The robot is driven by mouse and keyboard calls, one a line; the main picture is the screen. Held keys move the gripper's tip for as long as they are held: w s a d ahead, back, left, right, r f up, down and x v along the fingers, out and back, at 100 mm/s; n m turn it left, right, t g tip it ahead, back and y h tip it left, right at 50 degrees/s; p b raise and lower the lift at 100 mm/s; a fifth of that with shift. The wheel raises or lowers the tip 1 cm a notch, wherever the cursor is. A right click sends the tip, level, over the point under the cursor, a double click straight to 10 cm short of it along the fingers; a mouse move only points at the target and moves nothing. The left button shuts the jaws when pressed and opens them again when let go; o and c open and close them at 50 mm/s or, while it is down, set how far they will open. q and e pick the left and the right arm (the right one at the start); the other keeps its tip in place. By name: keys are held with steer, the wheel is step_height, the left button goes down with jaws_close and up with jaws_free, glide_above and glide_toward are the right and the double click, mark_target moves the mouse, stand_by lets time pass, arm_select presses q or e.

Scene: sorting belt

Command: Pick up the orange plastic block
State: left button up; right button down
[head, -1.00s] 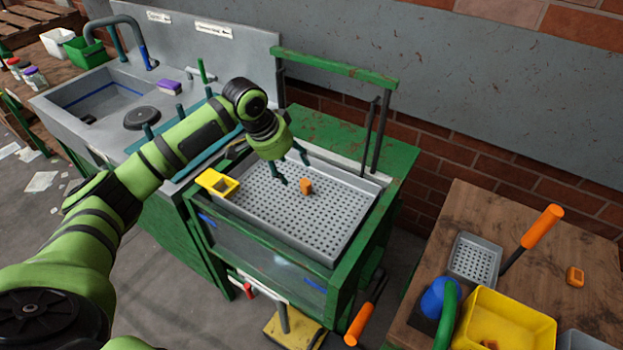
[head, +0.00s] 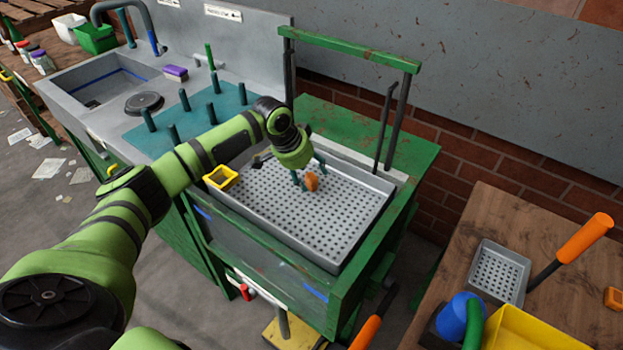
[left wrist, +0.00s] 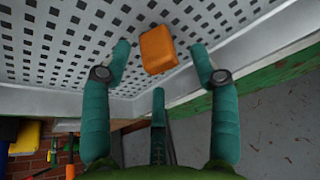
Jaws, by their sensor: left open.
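The orange plastic block (head: 312,182) is at the grey perforated tray (head: 345,222), by my left gripper's fingertips. My left gripper (head: 308,175) is open over the tray, one finger on each side of the block as the head view shows it. In the left wrist view the block (left wrist: 158,50) appears between the two spread teal fingertips (left wrist: 161,52), with a gap on both sides. The fingers are not closed on it. I cannot tell whether the block rests flat or is tilted. My right gripper is not in view.
A yellow open box (head: 221,177) sits at the tray's left corner. A green frame (head: 350,48) with dark posts rises behind the tray. A teal peg mat (head: 230,105) and a sink lie left. A wooden table (head: 465,225) with a small grey tray (head: 497,272) stands right.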

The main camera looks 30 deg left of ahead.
arm_select(q)
steer(key=shift+w+d+f, duration=0.1)
steer(key=shift+w+f, duration=0.2)
steer(key=shift+f, duration=0.3)
steer(key=shift+s, duration=0.1)
steer(key=c, duration=1.2)
